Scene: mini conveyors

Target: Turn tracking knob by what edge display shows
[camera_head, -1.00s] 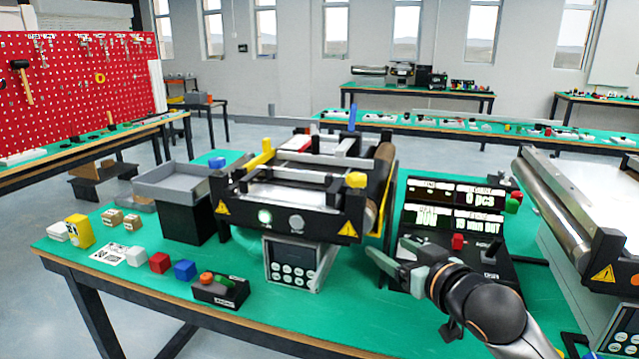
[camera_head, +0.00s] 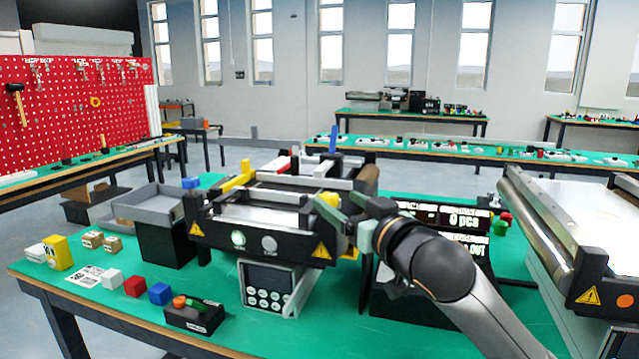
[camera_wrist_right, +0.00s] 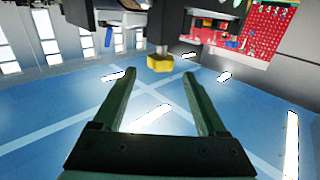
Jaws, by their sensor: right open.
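The mini conveyor (camera_head: 265,222) stands on the green table in the head view. A yellow knob (camera_head: 328,199) sits at its near right corner. The knob also shows in the right wrist view (camera_wrist_right: 160,63), ahead of and between the fingertips, not gripped. My right gripper (camera_head: 350,213) is open beside the knob; its fingers (camera_wrist_right: 160,76) are apart and empty. A dark display panel (camera_head: 455,217) right of the conveyor reads "0 pcs"; my right arm covers much of its lower part. My left gripper is not in view.
A control box (camera_head: 268,288) with buttons hangs under the conveyor. Coloured cubes, including a blue one (camera_head: 160,293), and a black button box (camera_head: 194,315) lie at the front left. A second conveyor (camera_head: 575,225) stands at the right. A grey tray (camera_head: 150,205) is at the left.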

